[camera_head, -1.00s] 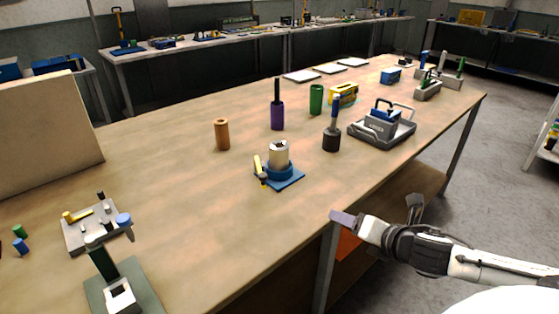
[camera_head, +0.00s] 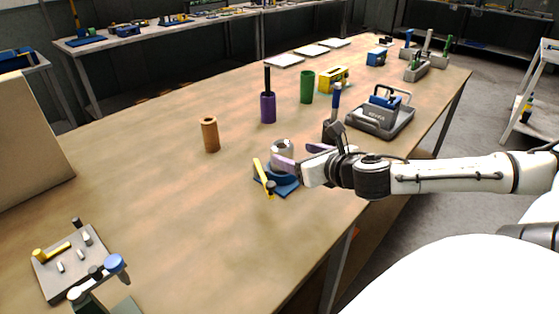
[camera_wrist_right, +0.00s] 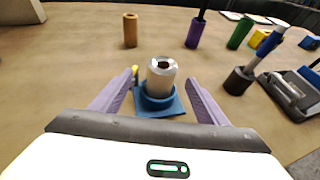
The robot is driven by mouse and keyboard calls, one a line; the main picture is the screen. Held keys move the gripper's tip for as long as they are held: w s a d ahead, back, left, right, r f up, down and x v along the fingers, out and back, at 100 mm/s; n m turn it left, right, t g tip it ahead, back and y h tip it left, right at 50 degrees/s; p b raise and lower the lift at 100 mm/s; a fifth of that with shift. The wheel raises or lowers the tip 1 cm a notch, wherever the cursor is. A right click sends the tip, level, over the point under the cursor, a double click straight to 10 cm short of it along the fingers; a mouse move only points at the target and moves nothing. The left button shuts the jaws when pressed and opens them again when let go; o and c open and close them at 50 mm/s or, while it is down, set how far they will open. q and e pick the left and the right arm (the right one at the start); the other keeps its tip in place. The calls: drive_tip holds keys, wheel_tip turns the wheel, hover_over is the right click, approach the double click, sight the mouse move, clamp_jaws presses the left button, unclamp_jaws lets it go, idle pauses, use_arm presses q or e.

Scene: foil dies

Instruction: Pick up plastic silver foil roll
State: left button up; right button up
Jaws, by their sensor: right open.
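The silver foil roll (camera_wrist_right: 161,76) stands upright in a round blue holder on a blue base (camera_wrist_right: 172,107). In the head view the roll (camera_head: 282,147) is partly hidden by my right gripper (camera_head: 300,158). In the right wrist view my right gripper (camera_wrist_right: 160,92) is open, its two purple fingers on either side of the roll and its holder, with gaps visible at both sides. Nothing is between the fingers' grip surfaces in contact that I can see. My left gripper is not in view.
A yellow lever (camera_head: 263,177) stands at the left of the blue base. A brown cylinder (camera_head: 210,134), a purple cylinder (camera_head: 268,107) and a green cylinder (camera_head: 307,88) stand behind. A grey tray (camera_head: 380,121) lies to the right. The table's front middle is clear.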

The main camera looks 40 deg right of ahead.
sight(285, 149)
drive_tip(key=shift+x, duration=0.9)
drive_tip(key=b+x, duration=0.4)
drive_tip(key=b, duration=0.1)
drive_tip(key=shift+d+f, duration=0.25)
drive_tip(key=shift+d, duration=0.05)
drive_tip(key=shift+w+b, duration=0.4)
drive_tip(key=shift+w, duration=0.05)
drive_tip(key=shift+r, duration=0.15)
drive_tip(key=c, duration=1)
drive_tip(key=shift+c, duration=1.4)
drive_tip(key=shift+r, duration=0.1)
